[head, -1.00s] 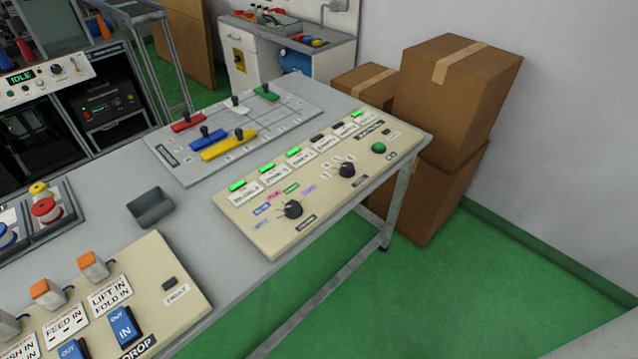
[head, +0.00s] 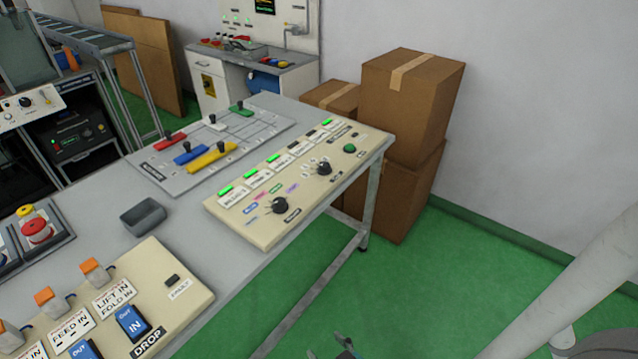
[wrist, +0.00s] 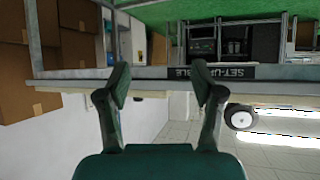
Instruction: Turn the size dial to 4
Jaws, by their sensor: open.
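The cream control panel (head: 232,222) lies on the near right part of the grey table in the head view. It carries two black dials. The farther dial (head: 324,168) has small white labels around it and appears to be the size dial; its lettering and setting are too small to read. The nearer dial (head: 279,206) has coloured labels beside it. My gripper (wrist: 162,86) is open and empty in the wrist view, its two dark green fingers spread apart. In the head view only a bit of it shows at the bottom edge, over the floor, well apart from the panel.
A green button (head: 349,148) and several lit green indicators are on the same panel. A lever board (head: 160,178), a grey bin (head: 143,216) and a switch panel (head: 185,308) share the table. Cardboard boxes (head: 410,105) stand behind its right end. Green floor (head: 450,270) is open at right.

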